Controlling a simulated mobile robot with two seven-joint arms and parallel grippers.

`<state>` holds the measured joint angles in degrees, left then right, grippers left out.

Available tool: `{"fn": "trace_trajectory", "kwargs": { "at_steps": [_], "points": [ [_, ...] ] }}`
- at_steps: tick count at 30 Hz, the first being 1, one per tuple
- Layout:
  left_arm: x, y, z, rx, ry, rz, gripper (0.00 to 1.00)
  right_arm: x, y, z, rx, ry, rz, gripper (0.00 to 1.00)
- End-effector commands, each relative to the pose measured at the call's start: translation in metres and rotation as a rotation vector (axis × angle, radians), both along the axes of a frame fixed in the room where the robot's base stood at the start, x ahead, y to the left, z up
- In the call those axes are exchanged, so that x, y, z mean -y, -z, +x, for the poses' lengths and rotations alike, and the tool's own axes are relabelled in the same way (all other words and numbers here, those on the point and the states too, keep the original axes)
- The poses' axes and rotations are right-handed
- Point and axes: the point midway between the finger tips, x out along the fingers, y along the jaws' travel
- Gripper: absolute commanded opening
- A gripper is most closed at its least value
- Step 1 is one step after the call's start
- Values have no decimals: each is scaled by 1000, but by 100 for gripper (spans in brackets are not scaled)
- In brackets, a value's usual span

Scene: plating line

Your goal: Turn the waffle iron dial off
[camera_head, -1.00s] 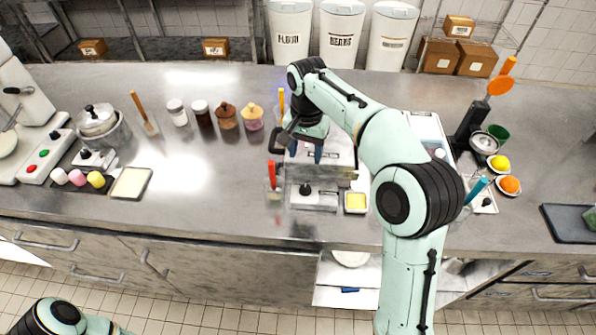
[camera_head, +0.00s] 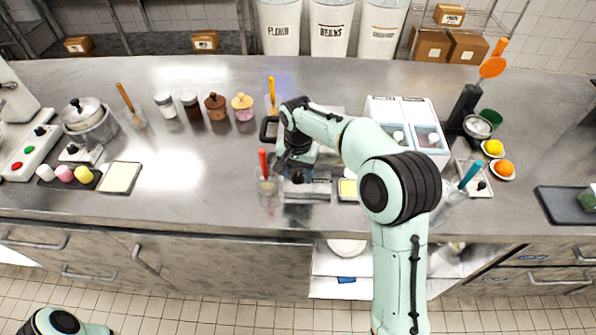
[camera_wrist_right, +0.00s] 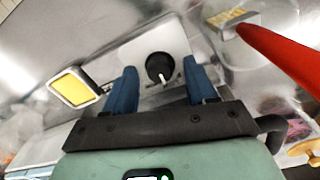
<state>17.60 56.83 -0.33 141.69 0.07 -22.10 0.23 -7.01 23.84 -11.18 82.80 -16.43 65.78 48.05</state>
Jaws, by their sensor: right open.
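The waffle iron's silver front panel (camera_head: 318,190) is near the counter's front edge in the head view, with the rest of the iron mostly hidden behind my right arm. Its round black dial (camera_wrist_right: 160,66) shows clearly in the right wrist view, with a white pointer mark on it. My right gripper (camera_wrist_right: 163,84) is open, its two blue fingers on either side of the dial. I cannot tell whether they touch it. In the head view my right gripper (camera_head: 297,172) is just over the panel, its fingertips mostly hidden. My left gripper is out of view.
A red-handled tool (camera_head: 263,163) in a clear holder stands close left of the iron. A small yellow-filled dish (camera_head: 347,190) sits close on its right. A white two-bay container (camera_head: 420,130) is farther right.

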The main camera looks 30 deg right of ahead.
Motion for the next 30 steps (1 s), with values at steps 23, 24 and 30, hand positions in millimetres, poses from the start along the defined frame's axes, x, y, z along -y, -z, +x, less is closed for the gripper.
{"fn": "trace_trajectory", "kwargs": {
  "at_steps": [23,24,30],
  "points": [
    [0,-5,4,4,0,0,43,0,-1,0,-1,-100,1,0],
    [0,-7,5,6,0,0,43,0,-1,0,-1,-125,1,0],
    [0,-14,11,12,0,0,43,0,-2,0,-1,-289,1,0]
  ]
}}
